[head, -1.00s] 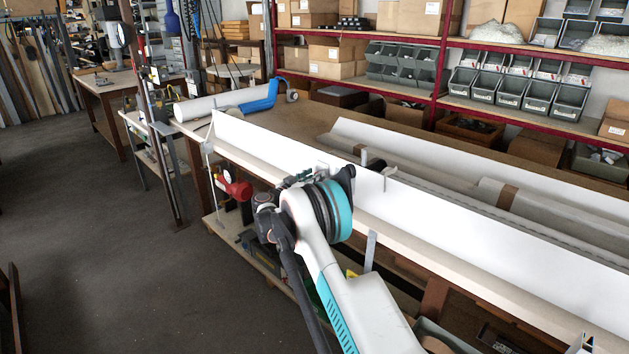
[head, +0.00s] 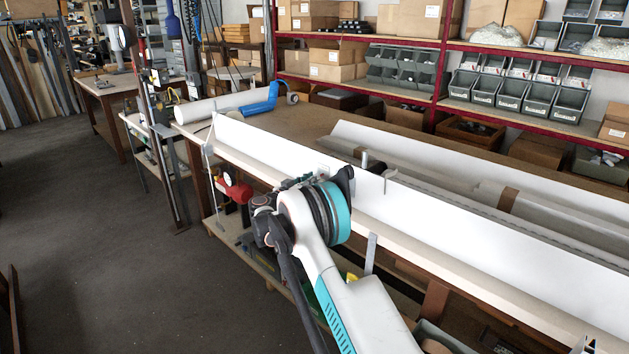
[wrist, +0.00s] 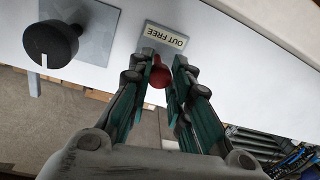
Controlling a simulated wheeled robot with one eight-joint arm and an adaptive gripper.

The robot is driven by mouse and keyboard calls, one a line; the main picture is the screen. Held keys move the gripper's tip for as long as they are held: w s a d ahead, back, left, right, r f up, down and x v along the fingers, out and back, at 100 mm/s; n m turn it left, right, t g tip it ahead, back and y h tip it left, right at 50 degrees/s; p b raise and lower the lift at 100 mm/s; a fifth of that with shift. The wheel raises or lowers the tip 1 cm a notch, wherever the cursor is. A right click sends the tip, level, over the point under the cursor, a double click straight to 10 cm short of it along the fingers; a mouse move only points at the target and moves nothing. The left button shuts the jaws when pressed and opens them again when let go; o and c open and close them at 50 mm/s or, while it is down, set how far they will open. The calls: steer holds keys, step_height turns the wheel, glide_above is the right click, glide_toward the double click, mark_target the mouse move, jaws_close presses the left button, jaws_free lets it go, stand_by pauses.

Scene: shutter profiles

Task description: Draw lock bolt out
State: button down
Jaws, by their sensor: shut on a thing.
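In the wrist view, a red knob (wrist: 160,73) sits beside a small grey plate with a pale label (wrist: 165,38) that reads "OUT FREE", upside down. I take the red knob to be the lock bolt's handle. My gripper (wrist: 164,62) is shut on it, one finger on each side. The fingers partly cover the knob, and the bolt's shaft is hidden. The label plate is on the long white profile (head: 270,148) that runs along the bench in the head view. There, my wrist hides the gripper tips and the red knob.
A black round knob (wrist: 51,44) on a grey plate stands left of my gripper in the wrist view. Long profiles lie on the bench (head: 312,122) behind. A red gauge-like item (head: 236,187) is below the bench's front edge. The floor (head: 90,230) at left is open.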

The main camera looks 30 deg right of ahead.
steer(key=shift+a+f, duration=0.1)
steer(key=shift+a, duration=0.05)
steer(key=c, duration=1.4)
jaws_free()
steer(key=shift+s+a, duration=0.1)
steer(key=v, duration=1.2)
